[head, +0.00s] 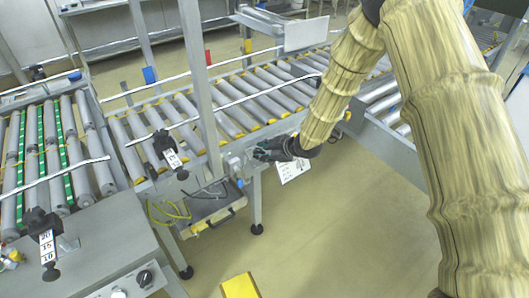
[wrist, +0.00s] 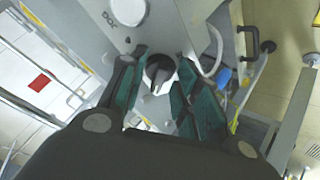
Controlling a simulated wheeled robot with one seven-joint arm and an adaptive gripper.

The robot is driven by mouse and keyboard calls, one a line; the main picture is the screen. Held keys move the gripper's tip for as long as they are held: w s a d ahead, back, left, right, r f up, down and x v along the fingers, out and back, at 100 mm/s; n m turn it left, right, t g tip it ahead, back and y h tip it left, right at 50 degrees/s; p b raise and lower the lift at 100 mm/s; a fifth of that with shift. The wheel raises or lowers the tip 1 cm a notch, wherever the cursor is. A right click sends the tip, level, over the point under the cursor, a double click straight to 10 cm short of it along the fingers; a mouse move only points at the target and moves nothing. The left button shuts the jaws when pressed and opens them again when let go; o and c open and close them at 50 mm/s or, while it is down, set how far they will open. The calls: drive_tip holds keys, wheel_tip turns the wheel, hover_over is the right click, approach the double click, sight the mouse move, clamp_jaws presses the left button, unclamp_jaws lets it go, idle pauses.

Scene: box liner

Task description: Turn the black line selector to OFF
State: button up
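My gripper (head: 264,151) is at the grey control box on the conveyor's side in the head view. In the wrist view its two teal-padded fingers (wrist: 160,62) are spread, one on each side of a black selector knob (wrist: 159,76) on a pale round plate. The knob's raised grip bar points up and down, slightly tilted, in that view. I cannot tell whether the fingers touch the knob. The gripper hides this knob in the head view. Another black knob (head: 145,278) is on the front of the grey cabinet at the lower left.
A white round fitting (wrist: 128,11) is on the panel near the knob. A blue part (wrist: 222,77) and a black handle (wrist: 262,45) lie to the right. In the head view, an upright post (head: 202,85) stands beside the roller conveyor (head: 215,118). The floor (head: 330,235) is mostly clear.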

clamp_jaws()
drive_tip(key=shift+r, duration=0.1)
drive_tip(key=m+t+p, duration=0.1)
drive_tip(key=m+p, duration=0.1)
drive_tip(key=m, duration=0.2)
drive_tip(key=shift+s+m, duration=0.15)
drive_tip(key=shift+m, duration=0.25)
drive_tip(key=shift+a+m+t+h+p, duration=0.1)
drive_tip(key=shift+m+t+h+p, duration=0.2)
drive_tip(key=shift+m, duration=0.9)
drive_tip(key=shift+a+m+t+h+p, duration=0.1)
drive_tip(key=shift+m+t+h+p, duration=0.2)
drive_tip(key=shift+m, duration=0.9)
unclamp_jaws()
drive_tip(key=shift+d, duration=0.1)
